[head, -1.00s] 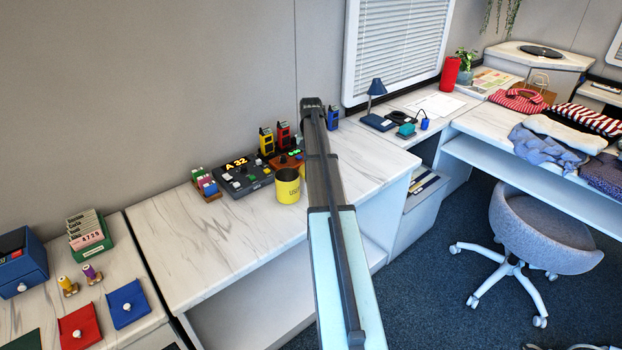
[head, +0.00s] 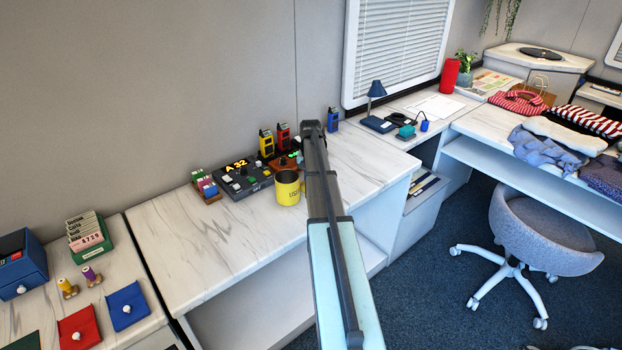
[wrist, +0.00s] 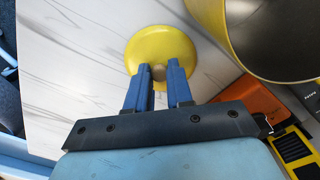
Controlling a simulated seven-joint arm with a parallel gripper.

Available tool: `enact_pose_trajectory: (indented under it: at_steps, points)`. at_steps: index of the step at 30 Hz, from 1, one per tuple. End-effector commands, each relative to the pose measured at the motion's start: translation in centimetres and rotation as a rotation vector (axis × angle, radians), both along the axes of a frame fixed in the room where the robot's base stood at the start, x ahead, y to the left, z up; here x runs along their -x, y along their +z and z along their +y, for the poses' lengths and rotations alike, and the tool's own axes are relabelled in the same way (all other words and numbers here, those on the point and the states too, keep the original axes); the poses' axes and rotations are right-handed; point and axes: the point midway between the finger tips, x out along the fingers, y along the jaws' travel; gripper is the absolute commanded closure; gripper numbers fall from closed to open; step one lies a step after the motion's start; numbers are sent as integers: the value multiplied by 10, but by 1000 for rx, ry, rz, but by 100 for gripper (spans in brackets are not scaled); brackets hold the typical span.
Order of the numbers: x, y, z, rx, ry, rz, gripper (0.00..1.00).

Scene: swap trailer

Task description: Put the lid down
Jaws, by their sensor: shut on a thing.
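The lid (wrist: 158,48) is a round yellow disc with a small pale knob, seen in the wrist view above the white marble-patterned counter. My gripper (wrist: 158,75) has its two blue fingers shut on the lid's knob. How high the lid is above the counter is hard to tell. The open yellow mug (head: 288,188) stands on the counter; its dark inside shows in the wrist view at the upper right, apart from the lid. In the head view my arm hides the gripper and the lid.
A yellow radio (head: 266,143), a red radio (head: 283,135) and a blue radio (head: 333,118) stand near the wall. The counter (head: 365,150) right of my arm is clear, as is its left part.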

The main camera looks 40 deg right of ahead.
Motion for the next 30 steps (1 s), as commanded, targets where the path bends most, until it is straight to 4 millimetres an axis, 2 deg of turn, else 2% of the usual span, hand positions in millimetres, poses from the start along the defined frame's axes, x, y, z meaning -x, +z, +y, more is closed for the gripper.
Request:
enact_pose_trajectory:
  at_steps: [1,2,9,20,23,30]
  points:
    - [0,-1,0,0,0,0,100]
    - [0,-1,0,0,0,0,76]
    - [0,-1,0,0,0,0,54]
    - [0,5,0,1,0,-1,54]
    - [-1,15,0,1,0,-1,54]
    - [-1,58,0,1,0,-1,54]
